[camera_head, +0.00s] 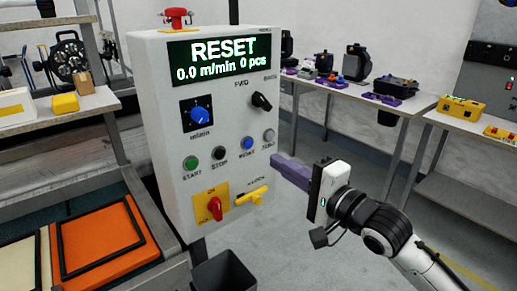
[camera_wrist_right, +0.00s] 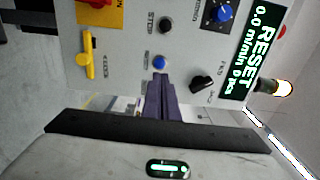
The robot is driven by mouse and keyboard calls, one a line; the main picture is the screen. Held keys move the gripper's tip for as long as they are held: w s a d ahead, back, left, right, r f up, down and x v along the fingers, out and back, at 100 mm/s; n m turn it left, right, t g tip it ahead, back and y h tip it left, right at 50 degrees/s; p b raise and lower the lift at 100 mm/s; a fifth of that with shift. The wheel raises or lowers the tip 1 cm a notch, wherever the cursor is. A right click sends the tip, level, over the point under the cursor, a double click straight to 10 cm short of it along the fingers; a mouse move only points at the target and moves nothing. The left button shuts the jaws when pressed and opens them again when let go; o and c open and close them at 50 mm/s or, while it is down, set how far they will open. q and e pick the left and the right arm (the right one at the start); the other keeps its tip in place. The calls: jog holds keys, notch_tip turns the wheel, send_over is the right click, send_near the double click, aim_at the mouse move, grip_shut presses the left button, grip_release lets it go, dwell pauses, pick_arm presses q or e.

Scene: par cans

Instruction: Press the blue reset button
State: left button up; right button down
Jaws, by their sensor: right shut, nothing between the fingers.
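The blue reset button (camera_head: 247,143) sits in a row on the front of a white control box (camera_head: 175,110), between the black stop button (camera_head: 219,153) and a grey button (camera_head: 268,136). My right gripper (camera_head: 276,161) has its purple fingers shut and empty, to the right of and a little below the blue button in the head view. In the right wrist view the blue button (camera_wrist_right: 159,62) shows just beyond the fingertips (camera_wrist_right: 159,77). I see no clear contact; the exact gap cannot be told. My left gripper is out of view.
The box also carries a green start button (camera_head: 190,162), a blue knob (camera_head: 200,114), a black selector (camera_head: 262,102), a red switch (camera_head: 214,208) and a yellow handle (camera_head: 252,195). The display (camera_head: 222,59) reads RESET. A dark bin (camera_head: 224,272) stands below.

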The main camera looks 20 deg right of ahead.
aim_at(249, 144)
jog(key=x, duration=0.8)
jog(key=shift+w+a+p, duration=0.1)
jog(key=shift+w+p, duration=0.05)
jog(key=shift+p, duration=0.15)
jog(key=shift+f, duration=0.1)
